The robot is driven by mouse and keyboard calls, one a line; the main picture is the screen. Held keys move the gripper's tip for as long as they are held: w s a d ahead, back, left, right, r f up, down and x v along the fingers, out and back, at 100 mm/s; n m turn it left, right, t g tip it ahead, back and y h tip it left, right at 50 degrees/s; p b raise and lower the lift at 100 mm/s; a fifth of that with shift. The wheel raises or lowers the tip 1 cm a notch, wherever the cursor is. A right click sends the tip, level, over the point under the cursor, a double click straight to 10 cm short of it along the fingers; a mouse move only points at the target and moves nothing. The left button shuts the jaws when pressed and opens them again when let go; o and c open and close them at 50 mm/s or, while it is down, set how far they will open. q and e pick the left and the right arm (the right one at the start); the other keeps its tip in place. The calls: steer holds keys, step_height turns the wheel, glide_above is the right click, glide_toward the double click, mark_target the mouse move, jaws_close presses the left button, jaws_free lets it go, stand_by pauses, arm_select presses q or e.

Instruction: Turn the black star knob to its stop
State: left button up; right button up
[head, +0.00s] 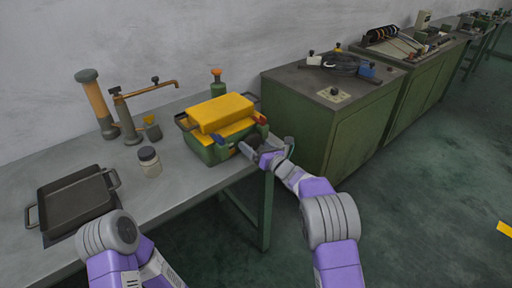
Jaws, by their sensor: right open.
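I cannot tell for sure which part is the black star knob. A small dark knob (335,91) stands on a pale plate on top of the green cabinet. My right gripper (256,147) is open at the front right corner of the green and yellow box-shaped device (222,117) on the bench. Dark parts lie at its fingertips, too small to tell apart from the fingers, and contact cannot be made out. The device has a red knob (262,119) just above the gripper. My left arm shows at the lower left, with its gripper out of view.
The grey bench (180,180) carries a black tray (76,202), a jar (149,161), an orange-banded cylinder (97,104), a copper-coloured pipe stand and a green bottle (217,84). A green cabinet (330,130) stands right of the bench.

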steer(key=shift+w+a, duration=0.1)
steer(key=shift+c, duration=0.2)
steer(key=c, duration=1)
steer(key=m, duration=0.5)
steer(key=shift+m, duration=0.4)
steer(key=o, duration=1)
steer(key=shift+o, duration=0.2)
steer(key=shift+f, duration=0.1)
